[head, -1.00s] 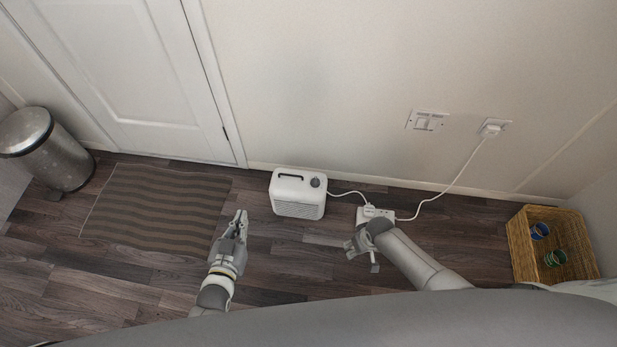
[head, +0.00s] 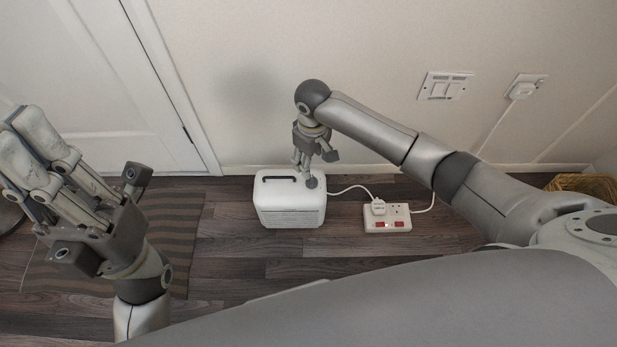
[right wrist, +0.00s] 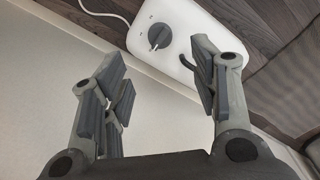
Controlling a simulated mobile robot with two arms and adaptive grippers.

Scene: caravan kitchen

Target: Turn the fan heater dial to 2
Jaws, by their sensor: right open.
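The white fan heater (head: 290,212) stands on the floor by the wall, with a dark handle on top. Its grey dial (head: 312,183) is at the top right. In the right wrist view the dial (right wrist: 159,36) shows clear between the fingers, beyond their tips. Small marks surround it, too small to read. My right gripper (head: 312,160) is above the dial, pointing down. Its open, empty fingers (right wrist: 160,66) show in the wrist view, apart from the dial. My left gripper (head: 65,155) is raised at the left, close to the camera; its opening is unclear.
A white power strip (head: 387,220) lies right of the heater, joined by the heater's white cable. A wall socket (head: 523,88) and a switch plate (head: 445,87) are above. A striped mat (head: 180,235) lies left. A wicker basket (head: 585,184) shows at the right edge.

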